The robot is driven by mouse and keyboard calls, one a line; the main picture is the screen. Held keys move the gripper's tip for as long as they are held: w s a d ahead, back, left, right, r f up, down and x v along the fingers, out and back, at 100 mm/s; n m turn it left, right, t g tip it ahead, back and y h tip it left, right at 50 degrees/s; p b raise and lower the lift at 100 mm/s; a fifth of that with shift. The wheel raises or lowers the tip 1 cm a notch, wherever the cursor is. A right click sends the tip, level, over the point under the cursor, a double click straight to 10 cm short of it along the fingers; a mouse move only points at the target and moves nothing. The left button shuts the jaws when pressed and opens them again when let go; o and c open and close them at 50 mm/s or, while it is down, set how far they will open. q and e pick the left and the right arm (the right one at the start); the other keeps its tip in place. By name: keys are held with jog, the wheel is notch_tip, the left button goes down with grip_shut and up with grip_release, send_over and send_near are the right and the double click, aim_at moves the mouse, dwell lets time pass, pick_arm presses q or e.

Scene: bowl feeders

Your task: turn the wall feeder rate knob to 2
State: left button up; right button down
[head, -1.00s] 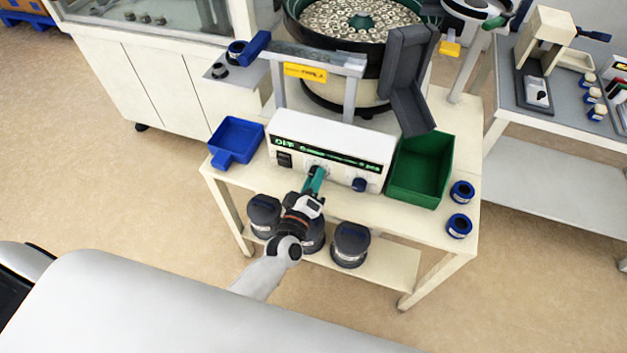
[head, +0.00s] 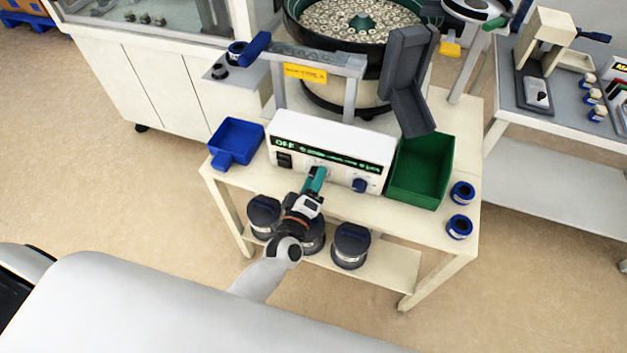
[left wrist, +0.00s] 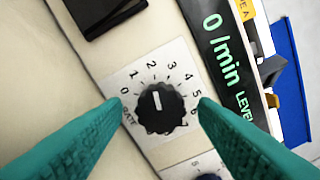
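The white control box (head: 330,150) of the feeder stands on a cream table, with a lit green display. In the left wrist view the black rate knob (left wrist: 162,108) sits on a white dial plate (left wrist: 145,75) marked 0 to 7. Its white pointer line is at or very near the 2. My left gripper (left wrist: 160,102) has its teal fingers apart on either side of the knob, with a visible gap at each side. In the head view my left gripper (head: 316,180) is in front of the box and hides the knob. My right gripper is not in view.
A black switch (head: 284,160) and a blue knob (head: 359,185) flank the dial on the box. A blue tray (head: 236,140) is left and a green bin (head: 422,170) right. The bowl feeder (head: 355,25) is behind. Dark canisters (head: 351,245) stand on the lower shelf.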

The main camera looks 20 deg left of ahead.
pick_arm(q)
jog(key=s, duration=1.2)
jog(key=shift+a, duration=0.2)
jog(key=s+f+m+g+h+p, duration=0.1)
jog(key=s+f+m+g, duration=0.3)
jog(key=f, duration=0.6)
jog(key=s+f+m+g+h+p, duration=0.1)
jog(key=s+f+m+g+p, duration=0.2)
jog(key=f, duration=0.7)
jog(key=s+a+f+m+g+y, duration=0.1)
jog(key=s+a+f+m+g, duration=0.1)
jog(key=s, duration=0.6)
jog(key=s+a+f+m+g, duration=0.3)
jog(key=s+f+g, duration=0.1)
jog(key=s+f, duration=0.3)
jog(key=s+a+f+m+g+y+p, duration=0.1)
jog(key=s+a+f+m+g, duration=0.1)
jog(key=s, duration=0.7)
notch_tip(320, 180, down, 2)
jog(key=shift+a+f+m+g+y, duration=0.3)
jog(key=shift+a+g, duration=0.35)
jog(key=shift+g, duration=0.35)
